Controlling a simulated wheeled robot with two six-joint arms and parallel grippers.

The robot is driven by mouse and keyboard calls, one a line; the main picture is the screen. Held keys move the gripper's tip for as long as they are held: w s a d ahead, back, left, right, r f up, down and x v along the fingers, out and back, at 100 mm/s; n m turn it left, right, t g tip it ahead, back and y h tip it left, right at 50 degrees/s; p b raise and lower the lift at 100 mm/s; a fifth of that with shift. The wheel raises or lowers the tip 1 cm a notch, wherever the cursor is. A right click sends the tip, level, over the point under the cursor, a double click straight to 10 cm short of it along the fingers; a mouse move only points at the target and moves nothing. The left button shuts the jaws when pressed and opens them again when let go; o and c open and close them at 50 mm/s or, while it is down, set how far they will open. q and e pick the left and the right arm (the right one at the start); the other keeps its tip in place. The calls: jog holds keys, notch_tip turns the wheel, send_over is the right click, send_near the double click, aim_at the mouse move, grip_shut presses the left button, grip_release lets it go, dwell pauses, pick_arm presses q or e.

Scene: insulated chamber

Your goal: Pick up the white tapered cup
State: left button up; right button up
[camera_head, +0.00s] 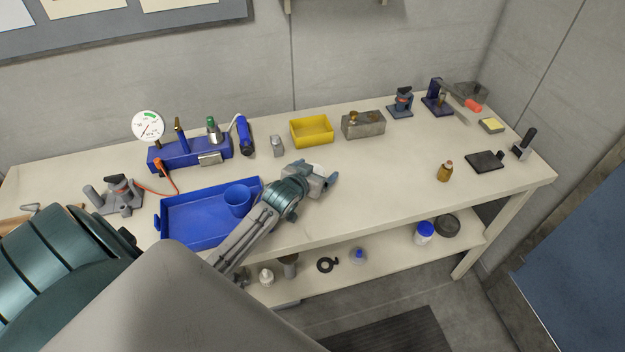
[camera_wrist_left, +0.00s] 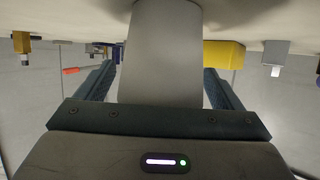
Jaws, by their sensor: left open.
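The white tapered cup (camera_wrist_left: 167,60) fills the middle of the left wrist view, between the two fingers of my left gripper (camera_wrist_left: 160,82). The cup stands at the tabletop, which shows along the top of that view. The rest of the cup is hidden there by the gripper.
A blue tray (camera_head: 185,222) with a blue cup (camera_head: 238,199) lies left of my gripper. A small brown bottle (camera_head: 444,172) stands to the right, with bare table (camera_head: 390,180) between.

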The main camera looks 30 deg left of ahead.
pick_arm(q)
jog(key=c, duration=1.1)
